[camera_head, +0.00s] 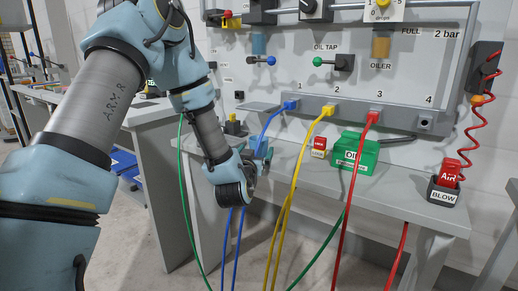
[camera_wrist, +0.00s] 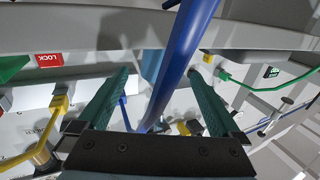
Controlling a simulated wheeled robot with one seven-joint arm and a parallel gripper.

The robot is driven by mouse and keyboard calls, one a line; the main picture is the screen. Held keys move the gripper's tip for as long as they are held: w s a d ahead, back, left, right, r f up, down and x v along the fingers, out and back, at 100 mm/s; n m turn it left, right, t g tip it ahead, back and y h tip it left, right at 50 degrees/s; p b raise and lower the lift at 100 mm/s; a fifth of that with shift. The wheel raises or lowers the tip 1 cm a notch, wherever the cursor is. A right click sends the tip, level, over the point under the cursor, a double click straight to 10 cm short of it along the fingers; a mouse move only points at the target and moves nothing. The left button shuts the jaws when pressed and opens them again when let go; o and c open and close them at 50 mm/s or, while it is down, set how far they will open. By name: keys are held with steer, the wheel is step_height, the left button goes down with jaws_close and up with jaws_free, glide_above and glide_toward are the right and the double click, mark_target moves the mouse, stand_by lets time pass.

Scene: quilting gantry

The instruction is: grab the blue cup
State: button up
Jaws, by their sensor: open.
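A pale blue cup-like shape (camera_wrist: 152,62) shows between my fingers in the wrist view, partly hidden behind a thick blue hose (camera_wrist: 180,62). I cannot tell whether the fingers touch it. My gripper (camera_head: 262,148) is low over the bench's front part in the head view, beside the blue hose. In the wrist view its two green fingers (camera_wrist: 155,85) are apart. A blue bowl (camera_head: 258,42) also hangs on the upright panel, well above my gripper; I cannot tell which of the two is the blue cup.
Blue, yellow (camera_head: 296,165) and red (camera_head: 360,165) hoses hang from the manifold (camera_head: 350,112) across the bench front. An amber oiler bowl (camera_head: 381,47) is on the panel.

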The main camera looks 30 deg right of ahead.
mark_target(257, 146)
steer(key=p+x, duration=0.1)
steer(key=x, duration=0.2)
steer(key=shift+w+d+r, duration=0.1)
steer(key=shift+w+r, duration=0.05)
steer(key=shift+w, duration=0.3)
steer(key=shift+w+d, duration=0.35)
steer(key=shift+w, duration=0.05)
steer(key=shift+c, duration=0.4)
steer(key=c, duration=1.2)
